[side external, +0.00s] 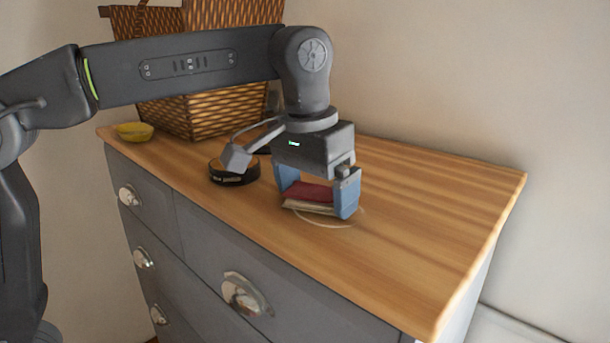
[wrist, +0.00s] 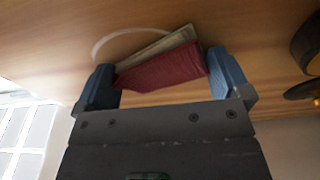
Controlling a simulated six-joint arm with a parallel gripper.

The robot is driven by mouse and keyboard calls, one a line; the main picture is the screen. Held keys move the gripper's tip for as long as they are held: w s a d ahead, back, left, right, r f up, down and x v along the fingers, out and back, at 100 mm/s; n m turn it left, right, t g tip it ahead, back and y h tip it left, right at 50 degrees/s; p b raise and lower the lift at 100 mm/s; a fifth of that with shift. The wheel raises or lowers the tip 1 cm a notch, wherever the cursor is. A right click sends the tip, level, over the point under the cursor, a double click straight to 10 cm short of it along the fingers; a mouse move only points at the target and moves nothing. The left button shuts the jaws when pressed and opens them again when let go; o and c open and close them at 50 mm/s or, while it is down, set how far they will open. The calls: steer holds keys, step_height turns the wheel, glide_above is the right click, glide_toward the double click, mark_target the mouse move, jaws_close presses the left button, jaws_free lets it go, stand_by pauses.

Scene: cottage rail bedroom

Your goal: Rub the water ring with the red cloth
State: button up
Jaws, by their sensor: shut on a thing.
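The red cloth (side external: 309,191) is a folded pad with a red upper face and a pale lower layer. It also shows in the wrist view (wrist: 162,71). My gripper (side external: 318,196) is shut on it, with one blue finger at each end of the pad. The cloth is low over the dresser top; I cannot tell whether it touches the wood. The water ring (side external: 338,226) is a pale curved line on the wood beneath and in front of the cloth. Part of it is hidden by the cloth and a finger. Its arc shows beyond the cloth in the wrist view (wrist: 110,38).
A round black container (side external: 234,178) stands left of my gripper. A small yellow bowl (side external: 134,132) and a large woven basket (side external: 190,107) stand at the far left of the dresser top (side external: 430,230). The right part of the top is clear up to its edge.

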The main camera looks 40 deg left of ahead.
mark_target(355, 220)
steer(key=shift+d, duration=3.15)
steer(key=shift+a, duration=4.4)
steer(key=shift+w+d, duration=0.15)
steer(key=shift+d, duration=4.15)
steer(key=shift+a, duration=4.15)
steer(key=shift+r, duration=4.1)
